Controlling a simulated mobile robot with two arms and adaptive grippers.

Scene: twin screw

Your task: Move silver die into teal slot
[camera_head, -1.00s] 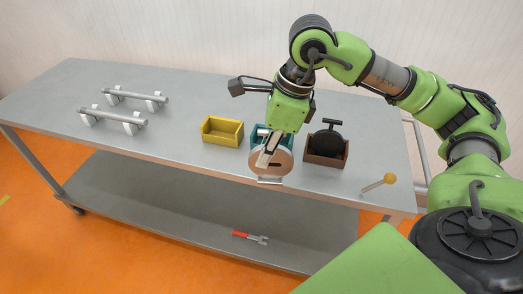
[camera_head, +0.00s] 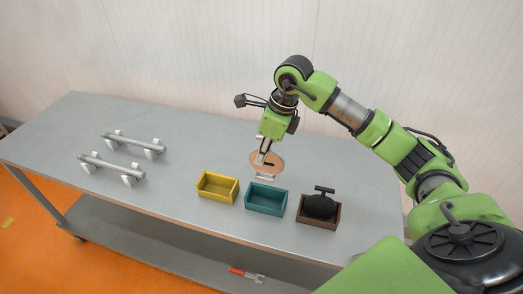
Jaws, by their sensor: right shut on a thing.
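My right gripper (camera_head: 263,156) is shut on a round plate-like die (camera_head: 274,160), which I take for the silver die. Its face looks copper-toned and shiny, with a dark slot and a pale bar (camera_head: 266,178) at its lower edge. The fingers cover part of it. The die shows just behind the teal slot (camera_head: 266,200), an open teal box that looks empty. I cannot tell the die's exact height above the table. My left gripper is not in view.
A yellow box (camera_head: 217,187) stands left of the teal one. A brown box (camera_head: 319,213) on the right holds a black die with a T-handle (camera_head: 320,205). Two silver bars on white supports (camera_head: 112,165) lie at the left of the grey table (camera_head: 190,150). Red-handled pliers (camera_head: 245,273) lie on the lower shelf.

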